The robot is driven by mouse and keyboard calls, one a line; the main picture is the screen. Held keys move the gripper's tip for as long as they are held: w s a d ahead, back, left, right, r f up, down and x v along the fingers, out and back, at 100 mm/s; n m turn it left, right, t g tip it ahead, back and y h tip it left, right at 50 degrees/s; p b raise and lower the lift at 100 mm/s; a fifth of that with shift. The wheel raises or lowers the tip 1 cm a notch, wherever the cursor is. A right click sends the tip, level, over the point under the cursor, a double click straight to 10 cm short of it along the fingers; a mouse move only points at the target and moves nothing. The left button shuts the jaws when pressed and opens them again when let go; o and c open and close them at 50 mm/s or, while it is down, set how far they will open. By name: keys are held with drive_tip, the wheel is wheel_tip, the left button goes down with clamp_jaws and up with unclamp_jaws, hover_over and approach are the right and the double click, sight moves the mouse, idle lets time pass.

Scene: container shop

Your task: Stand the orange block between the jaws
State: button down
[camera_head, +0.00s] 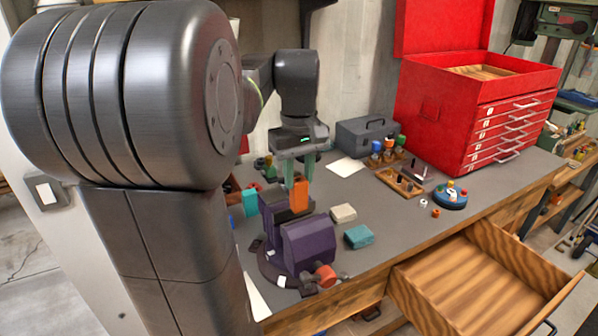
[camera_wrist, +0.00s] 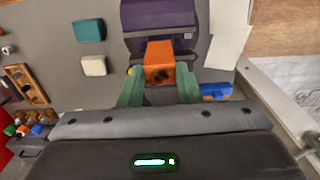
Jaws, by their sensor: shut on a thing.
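The orange block (camera_head: 299,197) is upright between the green fingers of my gripper (camera_head: 299,177), which is shut on it. Its lower end is at the purple vise (camera_head: 308,245), by the gap between the vise jaws. I cannot tell whether it touches the vise floor or either jaw. In the wrist view the orange block (camera_wrist: 160,55) shows its end face with dark marks, between the fingertips of my gripper (camera_wrist: 159,84). The vise (camera_wrist: 160,15) lies beyond it, partly hidden by the block.
A cream block (camera_head: 343,213) and a teal block (camera_head: 359,237) lie right of the vise. A red tool chest (camera_head: 432,115), a grey toolbox (camera_head: 362,140) and wooden racks (camera_head: 400,183) stand farther back. An open drawer (camera_head: 470,285) juts from the bench front.

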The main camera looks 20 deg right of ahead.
sight(299, 198)
drive_tip(key=shift+f+b, duration=1.9)
drive_tip(key=shift+f, duration=1.5)
idle(0.8)
drive_tip(key=c, duration=1)
unclamp_jaws()
drive_tip(key=shift+o, duration=0.2)
wheel_tip(299, 198, up, 6)
drive_tip(key=p, duration=0.6)
drive_tip(key=shift+r, duration=0.1)
drive_tip(key=shift+f, duration=0.2)
wheel_tip(299, 198, down, 6)
drive_tip(key=b, duration=0.6)
drive_tip(key=shift+r, duration=0.3)
